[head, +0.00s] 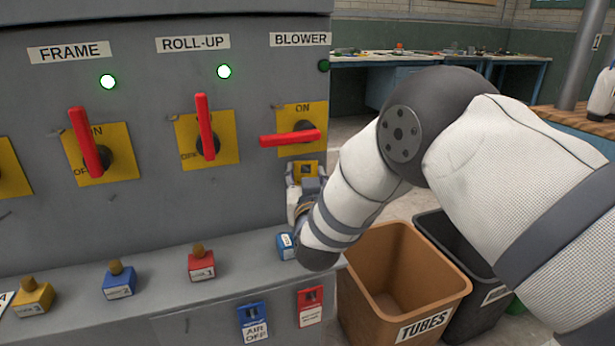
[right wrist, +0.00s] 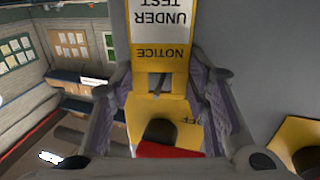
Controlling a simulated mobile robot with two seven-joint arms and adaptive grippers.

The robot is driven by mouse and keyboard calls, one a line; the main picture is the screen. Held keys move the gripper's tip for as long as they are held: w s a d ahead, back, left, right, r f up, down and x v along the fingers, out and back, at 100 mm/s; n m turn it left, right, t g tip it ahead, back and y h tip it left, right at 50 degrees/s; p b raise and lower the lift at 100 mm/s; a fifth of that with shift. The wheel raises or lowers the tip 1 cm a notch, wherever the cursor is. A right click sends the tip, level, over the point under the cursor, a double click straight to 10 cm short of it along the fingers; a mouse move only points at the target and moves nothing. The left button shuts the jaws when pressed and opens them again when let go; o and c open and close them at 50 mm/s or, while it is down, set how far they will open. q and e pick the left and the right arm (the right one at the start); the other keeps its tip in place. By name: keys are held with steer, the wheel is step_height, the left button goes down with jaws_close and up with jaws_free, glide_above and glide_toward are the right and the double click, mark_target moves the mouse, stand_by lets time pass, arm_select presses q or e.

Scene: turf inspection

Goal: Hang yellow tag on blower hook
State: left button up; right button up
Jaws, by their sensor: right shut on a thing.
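The yellow tag (head: 306,168) is in my right gripper (head: 306,185), just below the blower switch in the head view. In the right wrist view the tag (right wrist: 161,52) appears upside down, with a white panel reading "UNDER TEST" and "NOTICE" on yellow. My right gripper's fingers (right wrist: 163,85) stand on both sides of it there. The blower switch (head: 302,116) has a yellow plate and a red handle (head: 290,137) lying level. A small hook-like piece (head: 277,106) shows at the plate's upper left. Whether the tag touches the panel is unclear. My left gripper is out of view.
FRAME (head: 91,140) and ROLL-UP (head: 204,127) switches have upright handles and lit green lamps; the blower lamp (head: 324,66) is dark. Padlocks (head: 201,264) stand on the ledge below. A brown TUBES bin (head: 400,275) stands beneath my right arm.

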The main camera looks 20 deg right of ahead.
steer(key=shift+w+r, duration=0.1)
steer(key=shift+r, duration=0.05)
steer(key=o, duration=1)
steer(key=shift+o, duration=1.2)
steer(key=shift+w+f, duration=0.3)
steer(key=shift+w, duration=0.05)
steer(key=shift+s, duration=0.15)
